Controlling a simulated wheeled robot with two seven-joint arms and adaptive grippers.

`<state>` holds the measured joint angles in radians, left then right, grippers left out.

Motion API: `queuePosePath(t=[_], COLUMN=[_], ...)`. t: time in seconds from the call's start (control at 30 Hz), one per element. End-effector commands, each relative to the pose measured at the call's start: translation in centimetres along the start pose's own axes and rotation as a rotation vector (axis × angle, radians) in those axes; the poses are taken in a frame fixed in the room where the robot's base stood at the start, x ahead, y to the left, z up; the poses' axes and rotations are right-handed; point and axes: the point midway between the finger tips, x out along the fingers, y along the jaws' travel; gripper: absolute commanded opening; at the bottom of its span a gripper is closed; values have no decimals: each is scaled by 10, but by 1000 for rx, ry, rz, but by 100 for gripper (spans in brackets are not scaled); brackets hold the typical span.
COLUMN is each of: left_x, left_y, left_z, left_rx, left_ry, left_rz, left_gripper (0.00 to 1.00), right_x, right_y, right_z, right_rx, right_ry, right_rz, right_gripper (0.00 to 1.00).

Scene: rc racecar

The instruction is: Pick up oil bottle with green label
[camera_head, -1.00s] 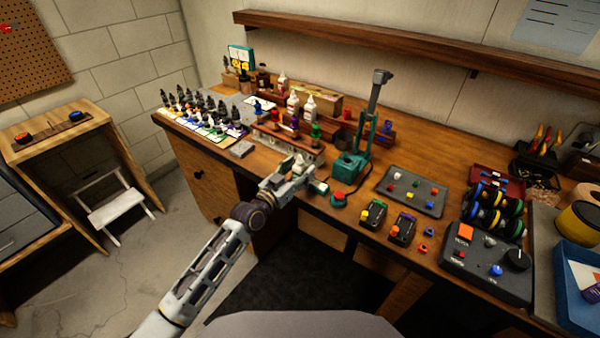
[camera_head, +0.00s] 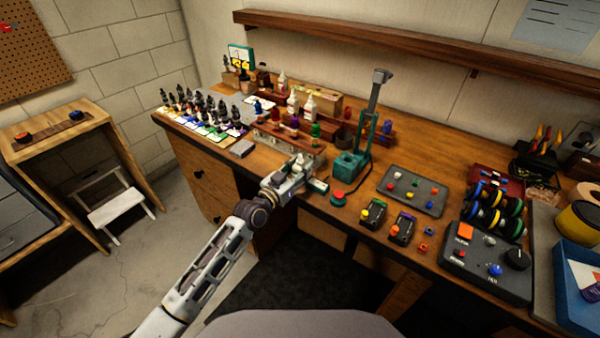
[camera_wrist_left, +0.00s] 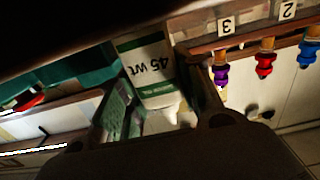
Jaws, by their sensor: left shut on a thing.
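A white oil bottle with a green-banded label reading "45 wt" (camera_wrist_left: 152,72) stands out in the left wrist view, its lettering upside down there. It lies between the fingers of my left gripper (camera_wrist_left: 160,88), which is shut on it. In the head view my left gripper (camera_head: 304,172) is at the front edge of the workbench, beside the teal stand, and largely hides the bottle. My right gripper is in neither view.
A teal stand (camera_head: 349,164) with a tall post is just right of my gripper. Behind it are a rack of coloured drivers (camera_head: 290,135) and other white bottles (camera_head: 310,106). A grey parts tray (camera_head: 411,190) and control box (camera_head: 487,262) lie to the right.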

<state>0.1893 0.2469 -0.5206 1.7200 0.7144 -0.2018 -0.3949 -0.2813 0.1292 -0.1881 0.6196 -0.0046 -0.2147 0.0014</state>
Motion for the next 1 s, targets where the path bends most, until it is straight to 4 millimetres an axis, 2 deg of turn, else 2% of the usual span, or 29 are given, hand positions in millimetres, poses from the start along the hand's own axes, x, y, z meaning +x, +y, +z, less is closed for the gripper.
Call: queuePosePath(t=[0.27,0.47,0.67,1.0], left_x=[0,0,0,0], left_y=[0,0,0,0], left_z=[0,-8,-30,-80], left_rx=[0,0,0,1], left_ry=[0,1,3,3], left_rz=[0,0,0,0], left_gripper=[10,10,10,10], right_x=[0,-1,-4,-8], right_y=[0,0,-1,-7], right_z=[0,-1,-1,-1], right_rx=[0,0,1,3], right_ry=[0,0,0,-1], right_rz=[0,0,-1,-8], right_gripper=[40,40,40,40])
